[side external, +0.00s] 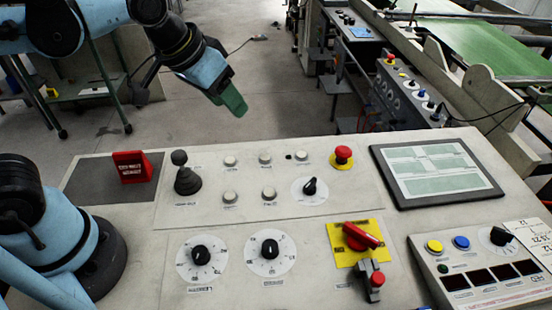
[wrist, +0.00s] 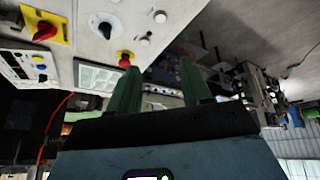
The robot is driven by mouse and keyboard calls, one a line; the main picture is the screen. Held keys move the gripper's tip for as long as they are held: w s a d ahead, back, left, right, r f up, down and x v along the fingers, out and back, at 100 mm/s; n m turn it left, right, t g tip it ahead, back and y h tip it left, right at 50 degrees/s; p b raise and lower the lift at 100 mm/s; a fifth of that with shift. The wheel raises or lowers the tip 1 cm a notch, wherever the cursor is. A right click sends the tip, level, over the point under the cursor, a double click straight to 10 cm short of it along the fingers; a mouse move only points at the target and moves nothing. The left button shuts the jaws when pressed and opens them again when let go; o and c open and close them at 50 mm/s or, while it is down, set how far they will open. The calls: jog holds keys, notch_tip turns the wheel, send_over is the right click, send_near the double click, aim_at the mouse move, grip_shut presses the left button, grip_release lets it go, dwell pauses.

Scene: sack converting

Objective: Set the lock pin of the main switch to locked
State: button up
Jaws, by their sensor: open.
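The main switch is a red rotary handle (side external: 360,236) on a yellow plate (side external: 339,251), on the right half of the console; the handle lies slanted. Its lock pin, a grey piece with a red knob (side external: 377,280), sits just below the plate. In the wrist view the red handle (wrist: 44,31) is at the upper left; I cannot make out the pin there. My gripper (side external: 236,105) hangs in the air beyond the console's far edge, well away from the switch. Its two green fingers (wrist: 157,76) stand apart with nothing between them in the wrist view.
The console (side external: 230,218) carries a red mushroom button (side external: 343,154), a black joystick (side external: 186,178), several dials and a screen (side external: 436,171). A red block (side external: 131,167) stands on a dark pad at left. A button box (side external: 482,272) stands at lower right. Air above the console is clear.

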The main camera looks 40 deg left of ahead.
jog(key=w+d+r+m+g, duration=0.1)
jog(key=w+d+r+g, duration=0.15)
jog(key=d, duration=0.75)
jog(key=m+g+y, duration=0.2)
jog(key=g, duration=0.1)
send_over(379, 277)
notch_tip(379, 277, down, 5)
jog(key=shift+h, duration=0.3)
notch_tip(379, 277, down, 11)
jog(key=shift+d+f, duration=0.1)
jog(key=shift+c, duration=0.5)
grip_shut()
